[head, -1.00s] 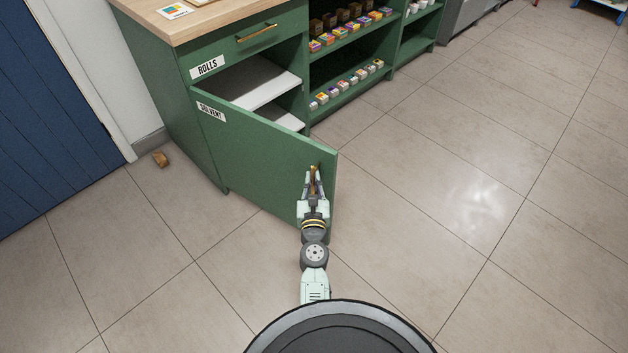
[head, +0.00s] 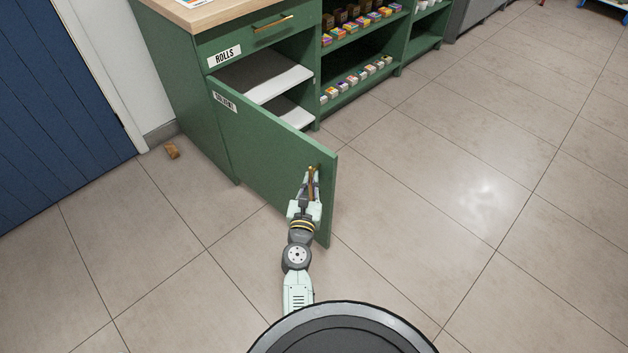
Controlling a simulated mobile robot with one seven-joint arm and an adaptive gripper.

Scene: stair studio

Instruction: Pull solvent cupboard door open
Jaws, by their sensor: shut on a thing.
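The green solvent cupboard door (head: 265,150) stands swung well out from the cabinet, hinged at its left edge. Its white SOLVENT label (head: 224,101) is near the upper left corner. A brass handle (head: 312,178) sits near the door's free right edge. My gripper (head: 310,184) is shut on this handle, at the outer face of the door. White shelves (head: 278,83) show inside the open cupboard above the door's top edge; the lower inside is hidden behind the door.
Above is the ROLLS drawer (head: 262,38), shut, with a brass handle. Open shelves (head: 360,62) with small colourful boxes stand to the right. A small brown wedge (head: 172,151) lies on the floor near the blue door (head: 55,105). The tiled floor (head: 430,220) at right is clear.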

